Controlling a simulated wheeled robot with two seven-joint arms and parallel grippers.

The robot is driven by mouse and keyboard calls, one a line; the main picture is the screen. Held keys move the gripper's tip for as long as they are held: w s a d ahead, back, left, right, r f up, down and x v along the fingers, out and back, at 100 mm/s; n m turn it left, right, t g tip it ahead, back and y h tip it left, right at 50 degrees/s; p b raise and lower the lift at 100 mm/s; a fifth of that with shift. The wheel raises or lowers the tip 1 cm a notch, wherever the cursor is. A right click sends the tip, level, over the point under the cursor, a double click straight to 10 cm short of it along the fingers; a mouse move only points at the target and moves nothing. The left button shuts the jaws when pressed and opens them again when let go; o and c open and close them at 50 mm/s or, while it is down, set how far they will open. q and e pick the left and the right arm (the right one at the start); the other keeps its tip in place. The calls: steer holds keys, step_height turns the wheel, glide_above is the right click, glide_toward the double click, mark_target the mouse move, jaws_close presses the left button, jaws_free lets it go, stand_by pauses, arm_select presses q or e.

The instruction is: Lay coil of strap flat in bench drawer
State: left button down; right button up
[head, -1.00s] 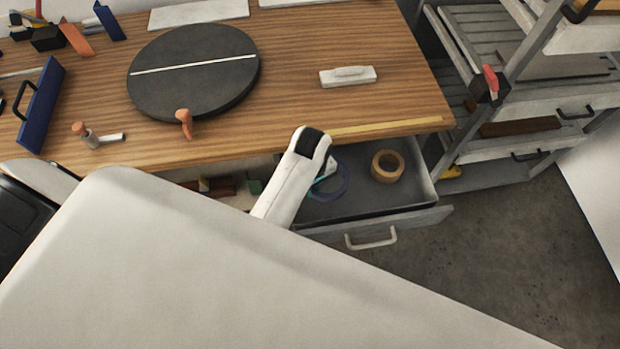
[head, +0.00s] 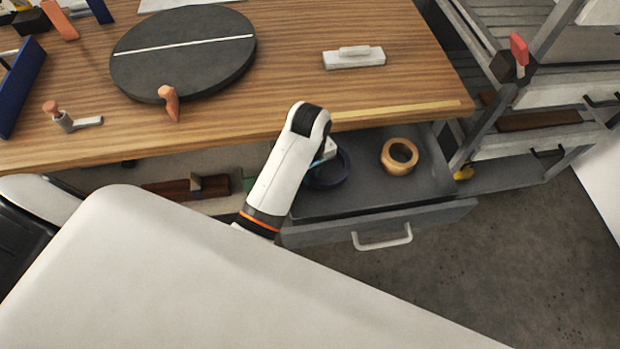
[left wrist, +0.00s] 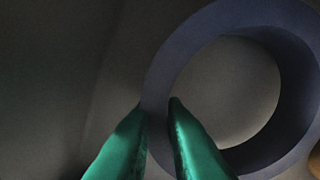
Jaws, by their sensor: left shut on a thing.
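The coil of strap is a dark blue ring (head: 341,166) inside the open bench drawer (head: 430,180), towards its left side. In the left wrist view the coil (left wrist: 290,65) shows nearly face on, and the green fingers of my left gripper (left wrist: 157,108) straddle the near left part of its wall. My left gripper (head: 325,160) is shut on the coil, mostly hidden behind its own wrist in the head view. I cannot tell whether the coil touches the drawer floor. My right gripper is not in view.
A tan ring (head: 399,156) lies in the drawer right of the coil. The wooden bench top (head: 290,60) overhangs the drawer's back and carries a black turntable (head: 185,60) and a white block (head: 354,58). The drawer's front right floor is clear.

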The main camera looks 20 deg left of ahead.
arm_select(q)
steer(key=shift+r, duration=0.1)
steer(key=shift+f, duration=0.25)
steer(key=shift+f+p, duration=0.4)
steer(key=c, duration=1.5)
jaws_free()
steer(key=shift+o, duration=0.2)
